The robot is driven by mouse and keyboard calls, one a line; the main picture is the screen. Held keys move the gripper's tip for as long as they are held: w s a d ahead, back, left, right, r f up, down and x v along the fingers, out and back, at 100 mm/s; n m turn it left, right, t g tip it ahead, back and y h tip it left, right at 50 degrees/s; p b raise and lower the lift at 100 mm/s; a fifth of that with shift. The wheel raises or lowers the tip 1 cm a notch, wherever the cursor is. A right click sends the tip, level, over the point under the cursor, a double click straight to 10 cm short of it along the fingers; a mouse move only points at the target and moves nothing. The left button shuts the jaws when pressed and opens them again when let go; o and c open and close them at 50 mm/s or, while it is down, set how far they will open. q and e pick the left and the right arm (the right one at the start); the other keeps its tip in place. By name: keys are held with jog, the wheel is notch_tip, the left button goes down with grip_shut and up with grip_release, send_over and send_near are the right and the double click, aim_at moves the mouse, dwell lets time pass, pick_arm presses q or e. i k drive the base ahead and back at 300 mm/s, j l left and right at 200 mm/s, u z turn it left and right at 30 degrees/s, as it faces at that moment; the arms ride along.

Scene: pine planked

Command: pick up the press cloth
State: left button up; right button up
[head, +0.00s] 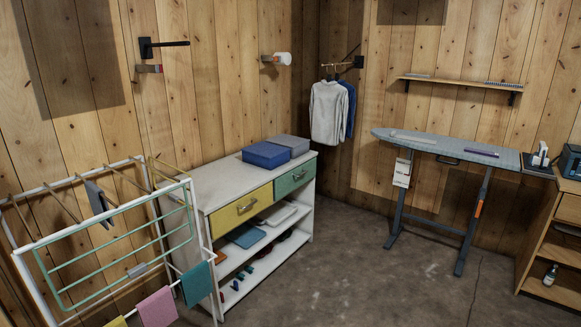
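I cannot tell for certain which thing is the press cloth. A pale flat piece (413,137) and a small purple flat piece (482,153) lie apart on the ironing board (445,147) at the right. Pink (158,308) and teal (196,284) cloths hang low on the drying rack (30,247) at the near left, with a yellow one (116,322) cut off by the bottom edge. Neither of my grippers is in view.
A cabinet (205,183) with yellow and teal drawers stands against the left wall, two blue boxes (266,154) on top. Shirts (328,112) hang in the corner. A wooden shelf unit (546,240) stands at the right edge. The middle floor (350,270) is clear.

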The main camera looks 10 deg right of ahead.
aim_at(393, 133)
jog(key=i+z, duration=0.15)
jog(key=i, duration=0.35)
jog(key=i+z, duration=0.2)
jog(key=i, duration=0.35)
jog(key=i+j+z, duration=0.15)
jog(key=i, duration=0.35)
jog(key=i+j+z, duration=0.2)
jog(key=i, duration=0.3)
jog(key=i+j+z, duration=0.2)
jog(key=i+z, duration=0.15)
jog(key=i, duration=0.15)
jog(key=i+j+z, duration=0.4)
jog(key=i+l+u, duration=0.25)
jog(key=i, duration=0.25)
jog(key=i+l+u, duration=0.2)
jog(key=i+l, duration=0.25)
